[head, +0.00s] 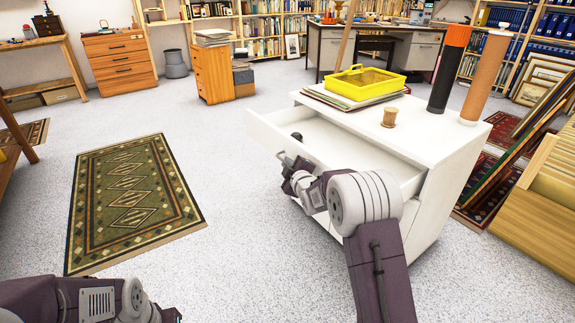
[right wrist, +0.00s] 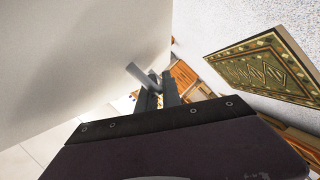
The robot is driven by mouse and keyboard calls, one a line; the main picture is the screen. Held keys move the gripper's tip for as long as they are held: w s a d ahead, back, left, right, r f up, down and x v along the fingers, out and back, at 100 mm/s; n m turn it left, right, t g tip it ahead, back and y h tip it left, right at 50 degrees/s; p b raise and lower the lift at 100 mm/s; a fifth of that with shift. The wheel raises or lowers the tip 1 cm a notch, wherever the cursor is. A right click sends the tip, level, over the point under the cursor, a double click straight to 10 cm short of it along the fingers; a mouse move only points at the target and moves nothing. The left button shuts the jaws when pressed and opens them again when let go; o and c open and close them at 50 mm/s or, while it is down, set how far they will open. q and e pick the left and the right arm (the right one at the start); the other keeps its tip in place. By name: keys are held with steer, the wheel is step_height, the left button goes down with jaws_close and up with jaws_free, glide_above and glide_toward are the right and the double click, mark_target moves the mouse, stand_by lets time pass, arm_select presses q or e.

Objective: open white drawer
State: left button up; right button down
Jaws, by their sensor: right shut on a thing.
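The white drawer (head: 263,133) is pulled partway out of the white cabinet (head: 424,214), and its inside shows from above. A small dark round thing (head: 297,136) shows in its opening. My right gripper (head: 285,160) is at the outside of the drawer front, shut on the drawer's handle. In the right wrist view the grey rod-like handle (right wrist: 137,73) sits at the fingers (right wrist: 158,92), beside the pale drawer front (right wrist: 85,60). My forearm and wrist hide part of the drawer and cabinet front. My left arm shows at the lower left, its gripper out of frame.
On the cabinet top stand a yellow tray (head: 364,83), a small wooden spool (head: 390,117) and two tall tubes (head: 486,75). A green patterned rug (head: 130,200) lies on open floor at left. Wooden frames (head: 520,150) lean at right.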

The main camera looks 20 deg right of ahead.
steer(key=shift+f, duration=0.1)
steer(key=c, duration=1.8)
jaws_free()
steer(key=shift+s+d+r+p, duration=0.1)
steer(key=shift+s+r+p, duration=0.15)
steer(key=shift+s+p, duration=0.05)
steer(key=p+v, duration=0.3)
steer(key=v, duration=0.5)
steer(key=shift+s+p, duration=0.25)
steer(key=shift+p, duration=0.05)
steer(key=shift+f, duration=0.15)
